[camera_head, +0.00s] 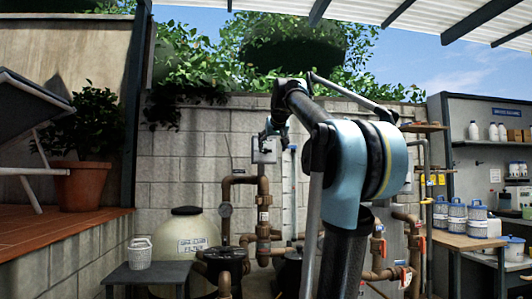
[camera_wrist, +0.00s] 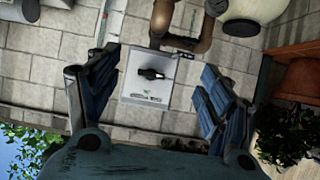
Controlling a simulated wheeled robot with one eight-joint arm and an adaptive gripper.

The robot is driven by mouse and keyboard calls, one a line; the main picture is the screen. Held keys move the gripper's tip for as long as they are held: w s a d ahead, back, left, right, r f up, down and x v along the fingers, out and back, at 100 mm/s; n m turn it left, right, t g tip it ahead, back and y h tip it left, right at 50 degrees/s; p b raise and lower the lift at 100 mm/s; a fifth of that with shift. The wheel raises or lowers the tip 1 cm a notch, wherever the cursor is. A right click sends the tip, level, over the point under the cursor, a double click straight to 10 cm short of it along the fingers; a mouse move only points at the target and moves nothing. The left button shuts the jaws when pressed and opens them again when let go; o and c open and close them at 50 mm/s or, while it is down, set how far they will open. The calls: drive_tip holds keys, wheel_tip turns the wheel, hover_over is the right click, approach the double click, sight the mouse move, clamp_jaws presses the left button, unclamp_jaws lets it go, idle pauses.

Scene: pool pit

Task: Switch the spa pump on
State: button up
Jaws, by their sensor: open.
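A light grey switch box (camera_head: 264,152) is mounted on the block wall above the brown pipes. In the wrist view, which is upside down, the box (camera_wrist: 153,90) carries a black rotary knob (camera_wrist: 151,74) lying roughly crosswise, with a small label beside it. The label is too small to read. My gripper (camera_head: 274,130) is in front of the box in the head view and partly covers it. In the wrist view my gripper (camera_wrist: 160,68) is open, with its fingers on either side of the box and nothing between them. I see no contact with the knob.
Brown pipes (camera_head: 263,215) and a beige filter tank (camera_head: 188,240) stand below the box. A clear vertical tube (camera_head: 290,185) is close to its right. Shelves with containers (camera_head: 490,131) are at the right.

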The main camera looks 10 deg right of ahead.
wheel_tip(320, 180, up, 7)
drive_tip(key=w+t, duration=0.1)
drive_tip(key=w, duration=0.1)
approach(266, 149)
drive_tip(key=x, duration=0.7)
drive_tip(key=shift+a+f, duration=0.15)
drive_tip(key=shift+f, duration=0.3)
drive_tip(key=c, duration=1.1)
